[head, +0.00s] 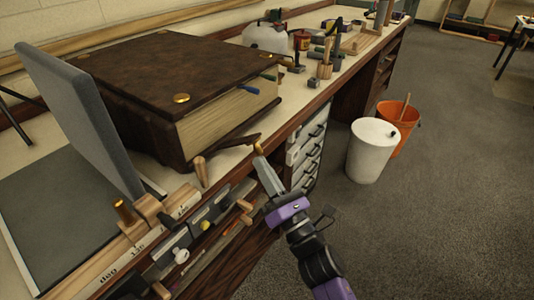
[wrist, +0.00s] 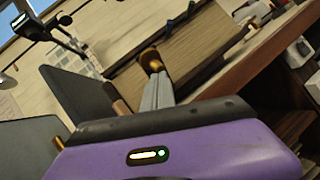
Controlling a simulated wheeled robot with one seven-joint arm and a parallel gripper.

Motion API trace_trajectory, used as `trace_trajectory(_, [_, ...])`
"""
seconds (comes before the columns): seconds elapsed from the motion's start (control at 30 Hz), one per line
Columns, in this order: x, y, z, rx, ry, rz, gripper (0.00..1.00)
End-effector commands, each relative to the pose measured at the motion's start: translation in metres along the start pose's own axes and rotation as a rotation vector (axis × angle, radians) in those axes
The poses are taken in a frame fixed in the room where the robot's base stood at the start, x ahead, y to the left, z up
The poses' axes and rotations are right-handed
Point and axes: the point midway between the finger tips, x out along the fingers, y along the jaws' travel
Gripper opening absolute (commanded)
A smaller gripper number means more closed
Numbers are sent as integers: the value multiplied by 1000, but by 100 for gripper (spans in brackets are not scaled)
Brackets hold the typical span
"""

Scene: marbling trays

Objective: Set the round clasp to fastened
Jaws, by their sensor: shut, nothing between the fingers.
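A big brown book-like block (head: 170,75) with pale page edges lies on the bench, with round brass studs on its top. At its near right corner a dark strap or arm (head: 238,142) sticks out, with a small brass round piece (head: 258,148) at its end; I take this for the round clasp, but its setting cannot be told. My gripper (head: 264,172) is shut and empty, its tips just below the brass piece. In the wrist view the brass piece (wrist: 151,62) shows right beyond the gripper tips (wrist: 157,82); I cannot tell whether they touch.
A wooden peg (head: 201,171) and a brass-topped peg (head: 123,211) stand along the bench's front edge, above a rail with sliders and knobs (head: 205,225). A grey upright panel (head: 75,115) stands left. A white bin (head: 372,150) and orange bucket (head: 402,125) stand on the floor.

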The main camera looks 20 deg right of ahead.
Motion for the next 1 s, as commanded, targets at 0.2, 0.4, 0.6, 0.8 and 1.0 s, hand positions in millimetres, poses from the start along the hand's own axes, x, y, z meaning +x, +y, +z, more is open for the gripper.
trace_trajectory(0.2, [12,13,16,-27,76,-29,0])
trace_trajectory(0.4, [19,19,23,-55,143,-54,0])
trace_trajectory(0.6, [26,24,28,-79,210,-78,0])
trace_trajectory(0.8, [31,27,31,-100,265,-99,0])
trace_trajectory(1.0, [36,29,34,-118,310,-116,0])
